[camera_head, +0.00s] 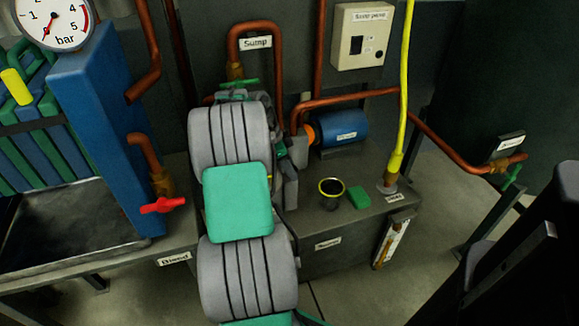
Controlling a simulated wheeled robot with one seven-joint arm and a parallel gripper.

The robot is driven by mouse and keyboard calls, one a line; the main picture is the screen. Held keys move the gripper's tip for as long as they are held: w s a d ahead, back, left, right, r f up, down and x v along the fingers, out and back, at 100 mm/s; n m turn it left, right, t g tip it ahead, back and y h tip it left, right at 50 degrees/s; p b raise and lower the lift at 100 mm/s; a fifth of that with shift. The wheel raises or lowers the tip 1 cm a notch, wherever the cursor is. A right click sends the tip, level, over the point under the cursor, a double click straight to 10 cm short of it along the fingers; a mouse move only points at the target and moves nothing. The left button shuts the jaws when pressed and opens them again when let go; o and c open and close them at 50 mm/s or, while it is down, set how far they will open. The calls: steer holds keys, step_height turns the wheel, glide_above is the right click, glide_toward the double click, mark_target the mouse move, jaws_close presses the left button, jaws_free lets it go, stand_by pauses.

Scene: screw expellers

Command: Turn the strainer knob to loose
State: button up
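I cannot make out a strainer knob for sure. My own arm, with grey ribbed joints and a teal link, covers the middle of the view. It hides much of the pipework between the Sump pipe and the blue pump. Dark grey fittings (291,178) with a bit of green show just right of my arm; I cannot tell what they are. A green valve handle (240,83) shows above my arm, under the pipe labelled Sump.
A blue pump (342,129) lies right of my arm, on a dark tank (345,250) with a round yellow-rimmed opening (331,187). A red valve handle (163,205) sticks out at left. A yellow pipe (405,90) rises at right. Bare floor shows at lower right.

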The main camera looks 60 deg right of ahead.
jaws_close()
stand_by(0.3)
steer(key=shift+n, duration=0.3)
steer(key=n+t+h, duration=0.1)
steer(key=n, duration=0.3)
steer(key=shift+s+a+r, duration=0.1)
steer(key=n+t+p, duration=0.1)
steer(key=n, duration=0.2)
steer(key=n+t, duration=0.1)
steer(key=n, duration=0.1)
steer(key=shift+s+n+h+p, duration=0.1)
steer(key=shift+n+h+p, duration=0.2)
steer(key=shift+n+p, duration=0.1)
stand_by(0.3)
steer(key=shift+o, duration=1.3)
jaws_free()
